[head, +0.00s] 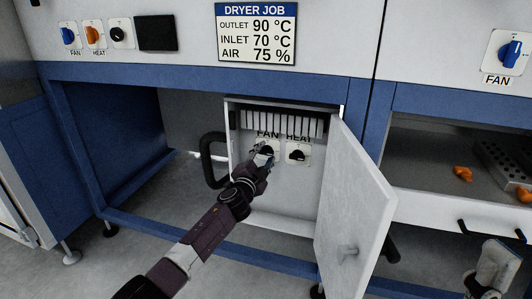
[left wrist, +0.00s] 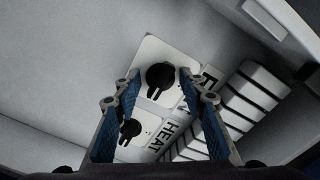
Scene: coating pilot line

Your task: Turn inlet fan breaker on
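The fan breaker (head: 275,147) is a black rotary knob on a light plate inside the open cabinet, under the FAN label. My left gripper (head: 262,152) is in front of it and partly hides it in the head view. In the left wrist view the fan knob (left wrist: 160,76) shows between the two blue-padded fingers of the left gripper (left wrist: 160,88). The fingers are apart, with visible space on both sides of the knob. The heat breaker (head: 297,154) is a similar black knob beside it.
The cabinet door (head: 352,205) stands open to the right of my left arm. A row of white modules (head: 283,124) sits above the breakers. A black hose (head: 208,160) is left of the cabinet. A job sign (head: 257,33) and panel switches (head: 95,35) are above.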

